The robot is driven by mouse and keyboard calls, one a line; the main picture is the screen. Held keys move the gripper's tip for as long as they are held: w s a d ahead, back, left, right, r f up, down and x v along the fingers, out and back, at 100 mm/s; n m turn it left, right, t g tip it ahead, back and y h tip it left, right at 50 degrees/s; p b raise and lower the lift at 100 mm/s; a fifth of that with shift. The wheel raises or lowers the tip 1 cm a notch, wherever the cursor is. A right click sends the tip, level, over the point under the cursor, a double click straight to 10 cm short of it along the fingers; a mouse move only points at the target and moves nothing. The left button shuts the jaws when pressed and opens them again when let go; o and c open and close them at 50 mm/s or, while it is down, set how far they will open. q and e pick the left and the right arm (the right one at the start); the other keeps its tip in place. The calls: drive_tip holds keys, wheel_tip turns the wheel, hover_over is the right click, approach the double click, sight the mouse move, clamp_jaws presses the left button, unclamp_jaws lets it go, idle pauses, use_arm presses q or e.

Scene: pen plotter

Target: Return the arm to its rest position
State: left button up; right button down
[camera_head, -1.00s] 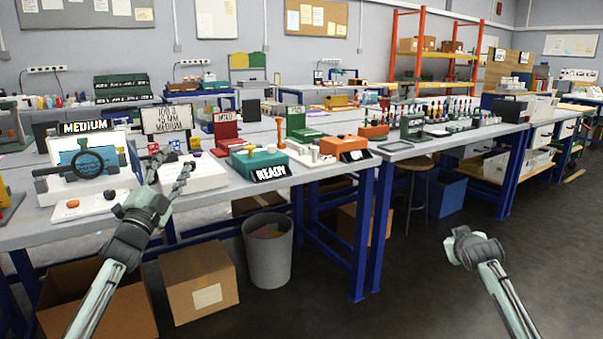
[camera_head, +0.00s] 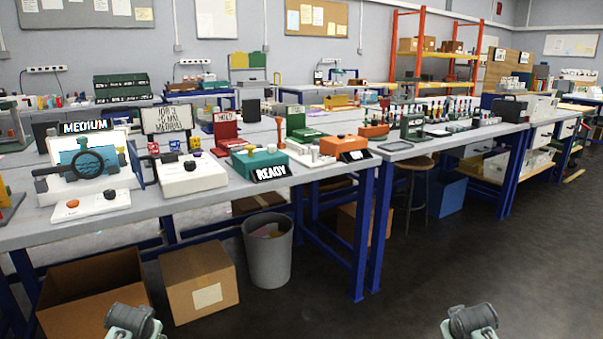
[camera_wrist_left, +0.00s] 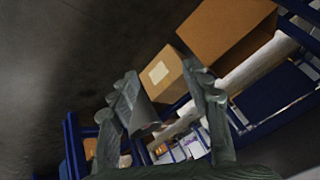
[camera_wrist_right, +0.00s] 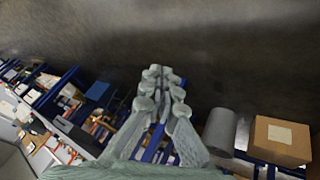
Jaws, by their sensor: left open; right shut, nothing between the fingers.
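My left gripper (camera_wrist_left: 163,88) shows in the left wrist view with its fingers apart, open and empty. My right gripper (camera_wrist_right: 160,80) shows in the right wrist view with its fingertips together and nothing between them. In the head view only parts of my two arms show at the bottom edge, clear of the table. On the near bench stand a MEDIUM display with a dark ring (camera_head: 88,160), a white box with knobs (camera_head: 192,178), a white pad with an orange button (camera_head: 95,204) and a teal box marked READY (camera_head: 258,160).
Two cardboard boxes, an open one (camera_head: 95,290) and a closed one (camera_head: 198,282), sit on the floor below the bench. A grey bin (camera_head: 267,255) stands beside them. The bench edge (camera_head: 180,205) runs across ahead. The floor at the right is clear.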

use_arm(q)
drive_tip(key=s+d+f+g, duration=0.1)
drive_tip(key=s+d+f, duration=0.2)
drive_tip(key=s, duration=0.7)
drive_tip(key=s+d+f+g+h, duration=0.1)
drive_tip(key=s+d+f, duration=0.2)
drive_tip(key=s, duration=0.7)
drive_tip(key=s+d+f+g+h, duration=0.1)
drive_tip(key=s+d+f, duration=0.3)
drive_tip(key=s, duration=0.7)
drive_tip(key=shift+f+m, duration=0.3)
drive_tip(key=shift+f, duration=0.5)
use_arm(e)
drive_tip(key=s+a+f+g, duration=0.1)
drive_tip(key=s+a+f, duration=0.2)
drive_tip(key=s, duration=0.7)
drive_tip(key=s+a+f+g+y, duration=0.1)
drive_tip(key=s+a+f, duration=0.2)
drive_tip(key=s, duration=0.7)
drive_tip(key=s+a+f+g+y, duration=0.1)
drive_tip(key=s+a+f, duration=0.3)
drive_tip(key=s, duration=0.7)
drive_tip(key=shift+f+n, duration=0.3)
drive_tip(key=shift+f, duration=0.55)
use_arm(q)
drive_tip(key=shift+s, duration=0.1)
drive_tip(key=shift+c, duration=0.5)
use_arm(e)
drive_tip(key=shift+s, duration=0.1)
